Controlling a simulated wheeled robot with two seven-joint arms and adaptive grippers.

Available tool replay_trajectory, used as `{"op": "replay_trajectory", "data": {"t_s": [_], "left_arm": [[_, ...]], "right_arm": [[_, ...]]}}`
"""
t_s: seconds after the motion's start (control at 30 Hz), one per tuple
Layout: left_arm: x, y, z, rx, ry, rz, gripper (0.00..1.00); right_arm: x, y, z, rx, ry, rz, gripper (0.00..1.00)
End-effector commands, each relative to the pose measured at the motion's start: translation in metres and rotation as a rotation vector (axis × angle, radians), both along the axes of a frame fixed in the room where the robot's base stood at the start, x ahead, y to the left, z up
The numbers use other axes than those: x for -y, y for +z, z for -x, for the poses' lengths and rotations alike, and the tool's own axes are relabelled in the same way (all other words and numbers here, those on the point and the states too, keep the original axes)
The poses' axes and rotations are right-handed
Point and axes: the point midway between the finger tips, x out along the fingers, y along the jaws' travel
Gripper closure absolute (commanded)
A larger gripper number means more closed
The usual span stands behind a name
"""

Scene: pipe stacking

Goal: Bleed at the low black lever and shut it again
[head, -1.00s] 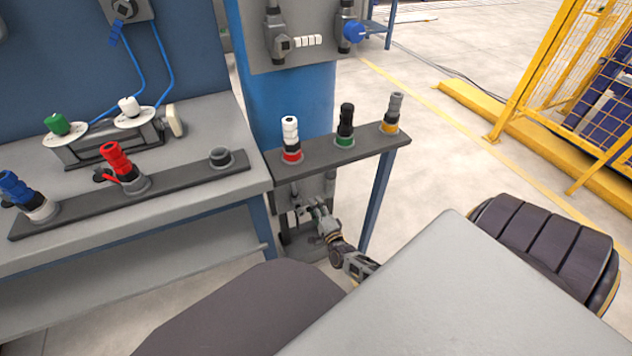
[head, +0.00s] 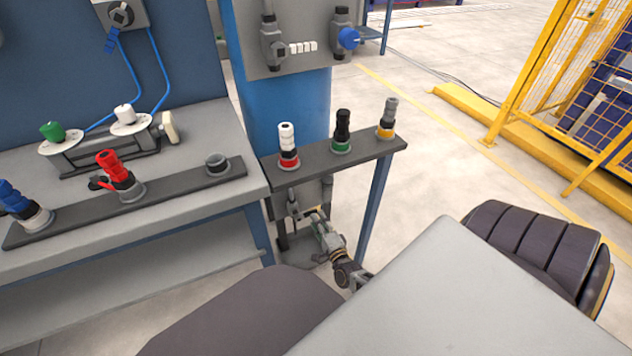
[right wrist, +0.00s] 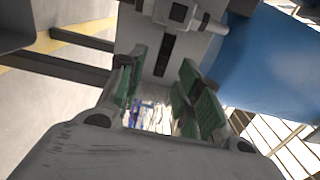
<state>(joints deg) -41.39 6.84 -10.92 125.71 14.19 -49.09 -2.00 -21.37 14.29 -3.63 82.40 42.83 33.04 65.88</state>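My right gripper (head: 314,217) is below the small dark shelf, close to the low fitting (head: 293,203) under it. In the right wrist view my right gripper (right wrist: 160,98) is open, its green-padded fingers apart with nothing held between them. Beyond the fingers, a dark upright strip (right wrist: 165,56), which looks like the black lever, lies against a grey plate below a grey valve body (right wrist: 178,12). It appears apart from the fingers. In the head view the lever is too small to make out. My left gripper is not in view.
The dark shelf (head: 367,151) above my right gripper carries white, black and grey connectors. A blue leg (head: 374,208) stands to the right. A blue column (head: 290,105) rises behind. The workbench (head: 120,240) is at left. Open floor and a yellow fence (head: 560,75) lie right.

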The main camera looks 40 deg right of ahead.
Motion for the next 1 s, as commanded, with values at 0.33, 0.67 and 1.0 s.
{"op": "replay_trajectory", "data": {"t_s": [0.33,0.67,1.0], "left_arm": [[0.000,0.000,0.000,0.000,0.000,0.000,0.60],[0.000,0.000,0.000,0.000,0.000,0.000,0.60],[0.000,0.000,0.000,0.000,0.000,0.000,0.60]], "right_arm": [[-0.009,-0.001,0.036,-0.002,0.000,-0.001,0.65],[-0.015,-0.001,0.063,-0.001,0.000,-0.001,0.65],[-0.017,0.000,0.068,-0.001,0.000,-0.001,0.65]]}}
